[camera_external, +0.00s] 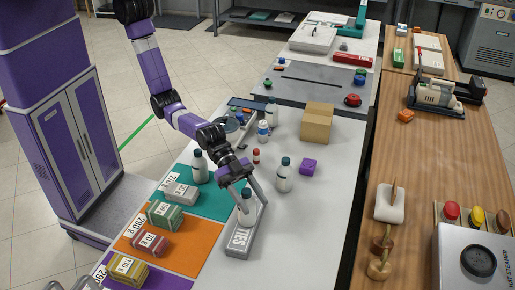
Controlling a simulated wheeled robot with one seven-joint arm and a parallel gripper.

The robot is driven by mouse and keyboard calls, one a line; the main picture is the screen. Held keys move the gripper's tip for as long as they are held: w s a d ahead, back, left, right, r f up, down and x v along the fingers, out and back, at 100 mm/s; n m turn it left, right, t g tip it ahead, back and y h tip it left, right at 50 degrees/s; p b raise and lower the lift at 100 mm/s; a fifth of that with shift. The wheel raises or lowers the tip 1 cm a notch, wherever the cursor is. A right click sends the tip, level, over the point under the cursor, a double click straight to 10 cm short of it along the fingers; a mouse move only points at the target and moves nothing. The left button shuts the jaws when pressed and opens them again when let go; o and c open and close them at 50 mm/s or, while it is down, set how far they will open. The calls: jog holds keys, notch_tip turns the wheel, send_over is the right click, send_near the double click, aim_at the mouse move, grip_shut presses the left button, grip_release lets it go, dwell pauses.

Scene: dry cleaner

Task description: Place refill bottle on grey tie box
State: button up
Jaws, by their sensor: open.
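The grey tie box (238,244), a long flat box marked "TIES", lies on the white table in front of my arm. A white bottle with a dark cap (246,214) stands upright on the far part of the tie box, apparently resting on it. It looks like the refill bottle. My gripper (252,199) is open, with its fingers down around the bottle's upper part. Whether the fingers touch the bottle cannot be told. Similar dark-capped bottles stand at the left (198,170) and right (284,178) of my gripper.
The white table right of the tie box is clear.

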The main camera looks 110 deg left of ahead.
jog(key=shift+s+a+r, duration=0.15)
jog(key=shift+s+r, duration=0.05)
jog(key=shift+s, duration=0.05)
jog(key=b+v, duration=0.1)
jog(key=v, duration=1)
jog(key=shift+s+a+r, duration=0.1)
jog(key=shift+r, duration=0.15)
